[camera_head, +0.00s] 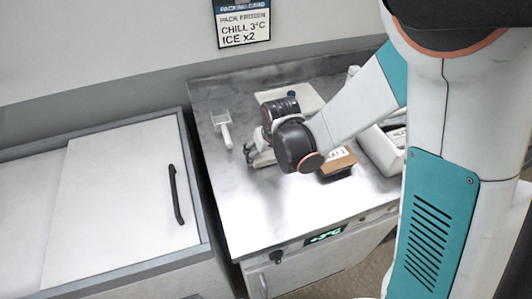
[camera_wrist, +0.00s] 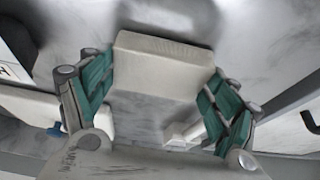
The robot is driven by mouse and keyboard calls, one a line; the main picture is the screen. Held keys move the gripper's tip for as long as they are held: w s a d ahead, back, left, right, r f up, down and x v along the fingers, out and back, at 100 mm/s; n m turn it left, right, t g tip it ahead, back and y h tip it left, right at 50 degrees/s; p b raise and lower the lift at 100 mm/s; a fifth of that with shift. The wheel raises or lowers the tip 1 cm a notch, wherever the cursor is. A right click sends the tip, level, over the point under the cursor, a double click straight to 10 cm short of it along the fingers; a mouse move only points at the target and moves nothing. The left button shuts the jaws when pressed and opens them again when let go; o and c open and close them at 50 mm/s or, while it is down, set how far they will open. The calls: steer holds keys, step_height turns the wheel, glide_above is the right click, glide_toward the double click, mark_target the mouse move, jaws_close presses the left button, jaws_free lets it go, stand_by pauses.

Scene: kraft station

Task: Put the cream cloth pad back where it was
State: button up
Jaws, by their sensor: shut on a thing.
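The cream cloth pad (camera_wrist: 158,65) is a pale block held between the teal fingers of my gripper (camera_wrist: 156,82) in the wrist view. The fingers press on its left and right sides. In the head view my gripper (camera_head: 260,155) is over the left-middle of the steel counter, largely hidden by my dark wrist. The pad cannot be clearly told apart there. A dark patch like a shadow lies beyond the pad in the wrist view; I cannot tell whether the pad touches the counter.
The steel counter (camera_head: 265,213) is bare at its front. A white scoop (camera_head: 223,128) lies at left. A cream board (camera_head: 312,98) is behind my wrist. A brown labelled box (camera_head: 340,163) and a white bin (camera_head: 384,150) stand at right. A white-lidded chest (camera_head: 110,195) adjoins at left.

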steer(key=shift+f, duration=0.15)
steer(key=o, duration=1.1)
steer(key=shift+s+r+p, duration=0.1)
steer(key=shift+r+p, duration=0.2)
steer(key=shift+r, duration=0.2)
steer(key=p+v, duration=0.7)
steer(key=v, duration=0.4)
steer(key=shift+r, duration=0.15)
